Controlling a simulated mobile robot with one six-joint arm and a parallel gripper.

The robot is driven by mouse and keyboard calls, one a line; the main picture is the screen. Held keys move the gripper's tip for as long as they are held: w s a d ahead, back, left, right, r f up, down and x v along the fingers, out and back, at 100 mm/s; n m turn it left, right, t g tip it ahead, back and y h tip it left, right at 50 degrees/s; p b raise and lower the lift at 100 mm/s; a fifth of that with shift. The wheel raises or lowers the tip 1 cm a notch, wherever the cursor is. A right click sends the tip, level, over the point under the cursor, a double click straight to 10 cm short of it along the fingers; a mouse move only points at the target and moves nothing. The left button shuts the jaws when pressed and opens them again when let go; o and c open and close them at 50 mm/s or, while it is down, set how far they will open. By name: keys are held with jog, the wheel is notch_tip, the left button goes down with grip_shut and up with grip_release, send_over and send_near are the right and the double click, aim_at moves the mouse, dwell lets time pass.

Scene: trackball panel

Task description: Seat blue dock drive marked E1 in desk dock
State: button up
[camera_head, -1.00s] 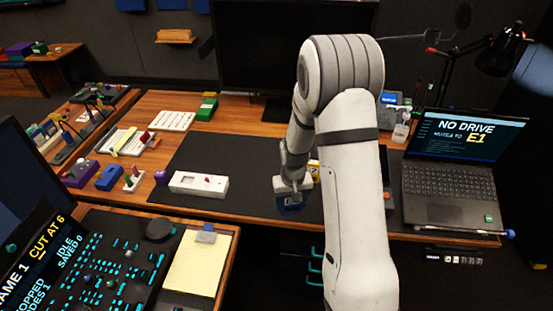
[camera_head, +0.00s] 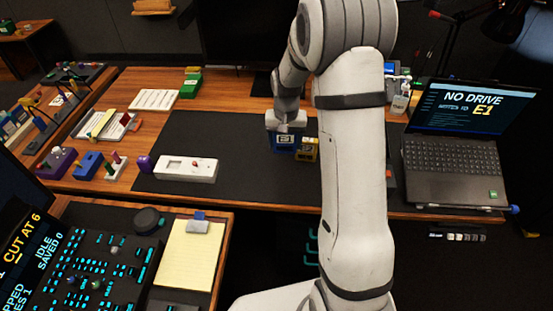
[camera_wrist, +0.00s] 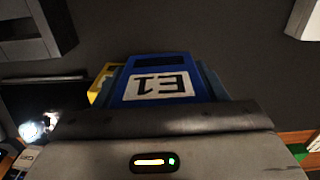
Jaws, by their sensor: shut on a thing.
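The blue drive marked E1 (camera_head: 284,141) is in my gripper (camera_head: 286,127), which is shut on it. The drive appears raised above the dark desk mat, just left of a yellow drive (camera_head: 309,150). In the wrist view the blue drive (camera_wrist: 158,84) shows its E1 label upside down between the fingers (camera_wrist: 160,95). A grey box with a recess (camera_wrist: 35,32) at the wrist view's top left may be the desk dock. In the head view, a dark edge (camera_head: 390,182) beside my arm may belong to it; my arm hides the rest.
A laptop (camera_head: 455,150) reading "NO DRIVE" and "E1" stands at right. My arm covers the mat's right part. The mat's front middle is clear.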

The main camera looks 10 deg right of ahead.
jog(key=shift+w+d+m, duration=0.15)
jog(key=shift+w+m, duration=0.05)
jog(key=shift+m, duration=0.1)
notch_tip(320, 180, down, 9)
jog(key=shift+r+p, duration=0.1)
jog(key=shift+p, duration=0.2)
jog(key=o, duration=1)
jog(key=shift+o, duration=0.2)
